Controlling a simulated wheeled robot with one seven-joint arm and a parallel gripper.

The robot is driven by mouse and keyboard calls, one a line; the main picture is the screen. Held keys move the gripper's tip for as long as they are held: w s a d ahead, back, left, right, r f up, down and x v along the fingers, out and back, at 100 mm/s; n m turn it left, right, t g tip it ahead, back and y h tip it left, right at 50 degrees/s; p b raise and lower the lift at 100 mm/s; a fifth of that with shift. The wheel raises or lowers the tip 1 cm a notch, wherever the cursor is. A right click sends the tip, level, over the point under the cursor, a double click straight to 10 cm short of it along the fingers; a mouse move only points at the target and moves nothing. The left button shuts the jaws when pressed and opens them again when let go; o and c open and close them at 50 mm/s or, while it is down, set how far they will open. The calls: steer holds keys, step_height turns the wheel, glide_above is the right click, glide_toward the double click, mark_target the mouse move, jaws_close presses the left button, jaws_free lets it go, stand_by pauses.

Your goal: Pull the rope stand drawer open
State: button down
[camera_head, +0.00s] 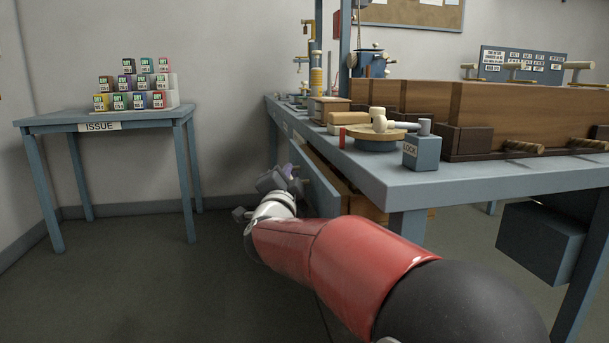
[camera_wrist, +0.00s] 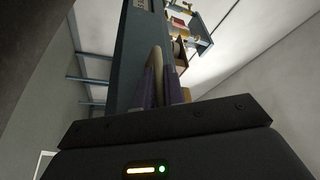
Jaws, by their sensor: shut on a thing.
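The blue-grey drawer front (camera_head: 318,187) hangs under the near left side of the long bench (camera_head: 470,176). Wooden drawer sides (camera_head: 366,207) show behind it, so the drawer appears to stand at least partly out. In the head view my gripper (camera_head: 291,172) is at the drawer front, shut on what appears to be its handle; the grip is small and partly hidden there. In the wrist view my purple-grey fingers (camera_wrist: 160,88) close around a tan handle (camera_wrist: 155,58), against the blue-grey front (camera_wrist: 130,45) with a label at the picture's top. The drawer's inside is mostly hidden.
A wooden box (camera_head: 430,103), a round wooden board (camera_head: 376,142) and a LOCK block (camera_head: 422,148) stand on the bench. An ISSUE table (camera_head: 60,118) with stacked coloured boxes (camera_head: 137,84) stands at the left. The floor (camera_head: 140,270) between is clear.

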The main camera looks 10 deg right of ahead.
steer(key=a, duration=1.1)
steer(key=shift+p, duration=0.4)
steer(key=c, duration=1.8)
jaws_free()
steer(key=shift+o, duration=0.2)
steer(key=v, duration=0.7)
steer(key=shift+s+a+f+b, duration=0.15)
steer(key=shift+s+a+b, duration=0.05)
steer(key=shift+s+b, duration=0.15)
